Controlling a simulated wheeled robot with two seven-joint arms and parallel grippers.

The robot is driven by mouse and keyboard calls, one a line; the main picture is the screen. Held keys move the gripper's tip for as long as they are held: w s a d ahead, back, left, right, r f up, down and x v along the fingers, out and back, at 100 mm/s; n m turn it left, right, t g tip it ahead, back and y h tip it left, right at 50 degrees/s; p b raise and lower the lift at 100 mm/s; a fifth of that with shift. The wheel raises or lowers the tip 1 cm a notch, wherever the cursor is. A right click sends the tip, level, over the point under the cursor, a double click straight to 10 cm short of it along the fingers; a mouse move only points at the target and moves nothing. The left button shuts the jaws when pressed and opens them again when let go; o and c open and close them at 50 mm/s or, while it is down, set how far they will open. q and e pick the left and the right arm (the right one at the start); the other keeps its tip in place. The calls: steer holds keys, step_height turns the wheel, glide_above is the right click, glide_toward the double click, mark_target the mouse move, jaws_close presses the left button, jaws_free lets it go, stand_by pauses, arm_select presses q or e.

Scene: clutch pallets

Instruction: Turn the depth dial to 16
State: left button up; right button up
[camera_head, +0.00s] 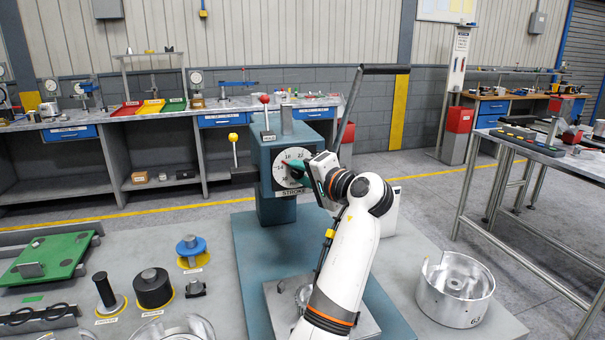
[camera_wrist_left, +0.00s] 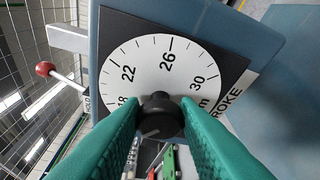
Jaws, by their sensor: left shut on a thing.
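The depth dial (camera_head: 283,178) is a white round face on the blue press head, with the word STROKE under it. In the left wrist view the dial face (camera_wrist_left: 146,57) shows 18, partly covered, then 22, 26 and 30. A black knob (camera_wrist_left: 160,117) sits at its centre. My left gripper (camera_head: 297,170) has its green fingers shut on the knob, one on each side, as the left wrist view (camera_wrist_left: 161,120) shows. A faint light mark lies on the knob; I cannot tell which number it points at. The fingers hide the lower part of the dial. My right gripper is not in view.
A red-ball lever (camera_head: 265,100) and a yellow-ball lever (camera_head: 233,138) stand by the press head. A long dark handle (camera_head: 386,69) rises on the right. A metal drum (camera_head: 455,290) stands right of my arm. Discs and a green plate (camera_head: 50,257) lie at left.

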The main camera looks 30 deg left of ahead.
arm_select(q)
steer(key=shift+f, duration=0.25)
steer(key=o, duration=1)
steer(key=shift+r, duration=0.15)
steer(key=shift+c, duration=0.2)
steer(key=b+v, duration=0.2)
steer(key=v, duration=1)
